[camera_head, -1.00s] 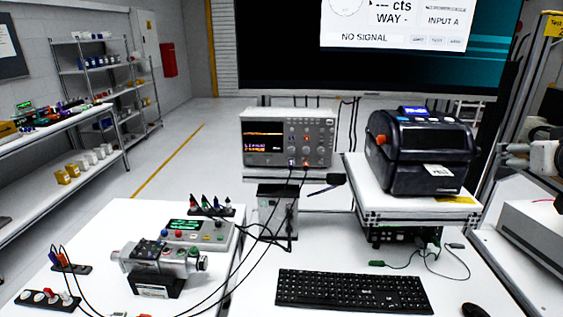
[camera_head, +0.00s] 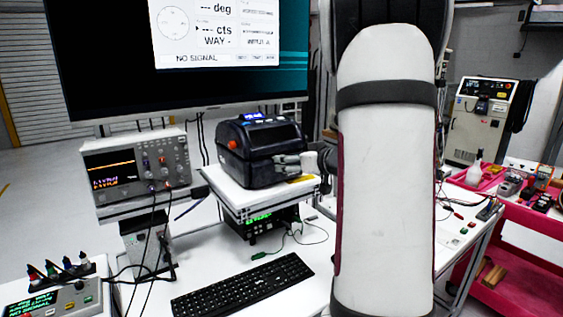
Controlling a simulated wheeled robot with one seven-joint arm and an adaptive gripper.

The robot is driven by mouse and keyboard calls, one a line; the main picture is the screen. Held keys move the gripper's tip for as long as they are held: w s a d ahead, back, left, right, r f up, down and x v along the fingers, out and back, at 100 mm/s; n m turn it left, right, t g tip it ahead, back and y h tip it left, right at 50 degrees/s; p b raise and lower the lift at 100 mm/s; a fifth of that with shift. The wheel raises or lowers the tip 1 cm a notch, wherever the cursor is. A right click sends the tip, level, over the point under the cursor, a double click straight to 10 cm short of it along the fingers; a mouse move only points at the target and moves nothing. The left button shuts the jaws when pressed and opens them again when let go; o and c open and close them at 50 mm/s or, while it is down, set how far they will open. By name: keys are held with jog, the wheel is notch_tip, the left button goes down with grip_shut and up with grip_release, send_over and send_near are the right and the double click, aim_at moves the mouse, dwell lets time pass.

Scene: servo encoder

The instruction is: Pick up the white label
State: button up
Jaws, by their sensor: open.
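The black label printer (camera_head: 262,148) sits on a raised white platform (camera_head: 238,200) left of centre. My gripper (camera_head: 280,166) is small in the view, at the right front side of the printer, where the label slot is. It is open, with its fingers pointing left toward the printer. I cannot make out the white label now; my gripper seems to cover its place. Whether the fingers stand around the label or touch it cannot be told.
My white arm link blocks much of the right half. An oscilloscope (camera_head: 137,170) stands left of the printer, and a keyboard (camera_head: 243,284) lies in front. A large monitor (camera_head: 110,65) hangs behind. A red cart (camera_head: 500,262) is at the right.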

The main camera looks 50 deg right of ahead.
jog(key=shift+d+x, duration=0.15)
jog(key=shift+x, duration=1.35)
jog(key=shift+d+x, duration=0.15)
jog(key=shift+x, duration=1.35)
jog(key=shift+s+r, duration=0.1)
jog(key=shift+r, duration=0.05)
jog(key=shift+c, duration=0.3)
jog(key=c, duration=0.7)
